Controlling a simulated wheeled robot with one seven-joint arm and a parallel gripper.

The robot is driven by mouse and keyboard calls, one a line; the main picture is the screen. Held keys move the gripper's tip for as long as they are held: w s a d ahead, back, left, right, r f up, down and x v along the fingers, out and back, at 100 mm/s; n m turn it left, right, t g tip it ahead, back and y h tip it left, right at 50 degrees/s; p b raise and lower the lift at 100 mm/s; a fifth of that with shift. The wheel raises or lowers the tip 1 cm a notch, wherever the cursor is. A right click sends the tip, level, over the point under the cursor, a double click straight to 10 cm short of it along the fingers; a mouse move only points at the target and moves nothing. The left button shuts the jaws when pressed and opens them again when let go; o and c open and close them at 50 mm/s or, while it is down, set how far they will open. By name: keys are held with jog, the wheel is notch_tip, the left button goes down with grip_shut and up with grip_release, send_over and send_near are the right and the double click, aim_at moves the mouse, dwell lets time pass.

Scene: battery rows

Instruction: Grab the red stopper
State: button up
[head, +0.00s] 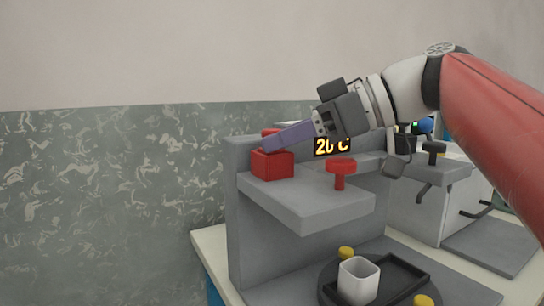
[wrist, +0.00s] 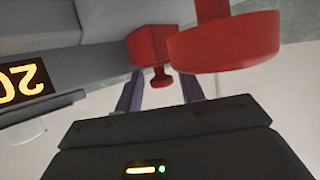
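A red block with a small round knob on top (head: 272,165) sits at the left end of the grey shelf. In the wrist view the block (wrist: 152,43) and its knob (wrist: 160,79) appear upside down. I cannot tell for certain which is called the stopper. My gripper (head: 268,146) reaches the block from the right. Its purple fingers (wrist: 161,75) are apart, with the knob showing between them; I cannot tell whether they touch it.
A lit display (head: 332,146) is on the back panel behind the shelf. Below are a white cup (head: 358,281), a dark tray (head: 404,275) and yellow knobs (head: 346,253). A second grey machine (head: 415,212) stands to the right.

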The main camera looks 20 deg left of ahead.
jog(key=shift+c, duration=0.3)
notch_tip(320, 180, up, 10)
jog(key=p, duration=0.1)
jog(key=shift+p, duration=0.35)
dwell(0.3)
